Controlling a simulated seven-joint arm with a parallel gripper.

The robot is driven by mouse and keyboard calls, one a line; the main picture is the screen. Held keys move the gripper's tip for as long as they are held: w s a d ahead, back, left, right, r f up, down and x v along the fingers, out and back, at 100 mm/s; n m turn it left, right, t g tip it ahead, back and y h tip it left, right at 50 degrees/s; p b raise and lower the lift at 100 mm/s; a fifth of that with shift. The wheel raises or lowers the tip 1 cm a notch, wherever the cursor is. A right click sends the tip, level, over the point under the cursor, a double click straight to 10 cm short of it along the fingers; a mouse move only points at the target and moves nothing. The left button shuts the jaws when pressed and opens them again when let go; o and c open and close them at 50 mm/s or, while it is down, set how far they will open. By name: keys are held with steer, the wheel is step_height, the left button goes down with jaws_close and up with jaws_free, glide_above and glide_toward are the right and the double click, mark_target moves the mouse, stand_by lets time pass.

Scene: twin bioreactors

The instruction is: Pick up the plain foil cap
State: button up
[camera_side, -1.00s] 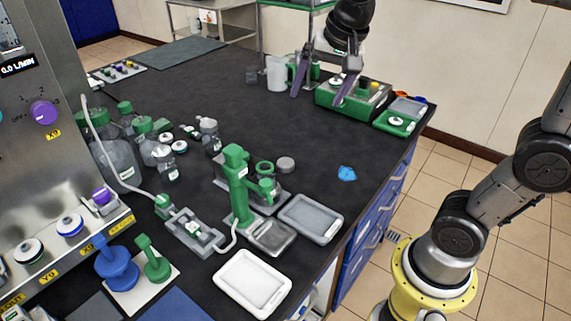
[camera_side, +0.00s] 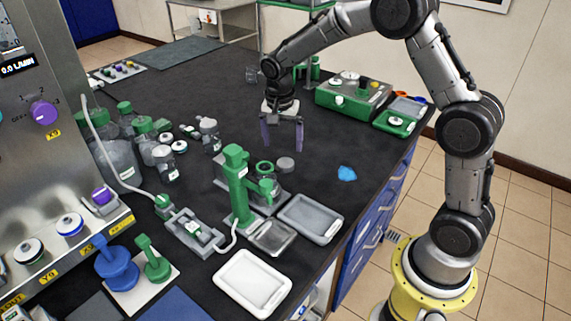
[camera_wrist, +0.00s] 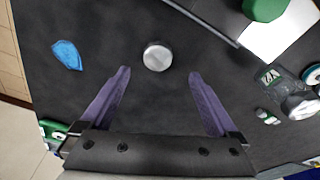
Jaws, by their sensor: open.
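The plain foil cap (camera_side: 285,164) is a small grey disc lying on the black bench, just behind the green-lidded jar by the green stand. In the wrist view the foil cap (camera_wrist: 157,57) is a round silvery disc ahead of the fingertips, roughly between their lines. My gripper (camera_side: 283,147) is open and empty above the bench, with its purple fingers pointing down over the cap's area. In the wrist view my gripper (camera_wrist: 159,73) shows its two fingers wide apart, with nothing between them.
A blue crumpled piece (camera_side: 347,173) lies to the right of the cap. A green stand (camera_side: 238,185) rises in front, near a grey tray (camera_side: 311,218). Small bottles (camera_side: 209,136) stand to the left. A green-and-grey device (camera_side: 352,95) sits behind. Bench around the cap's far side is clear.

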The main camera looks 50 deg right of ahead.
mark_target(286, 162)
steer(key=shift+d+f, duration=0.2)
steer(key=shift+f, duration=1)
steer(key=shift+d+f, duration=0.25)
steer(key=shift+f, duration=0.95)
steer(key=shift+d+f, duration=0.2)
steer(key=shift+f, duration=1)
steer(key=c, duration=1.4)
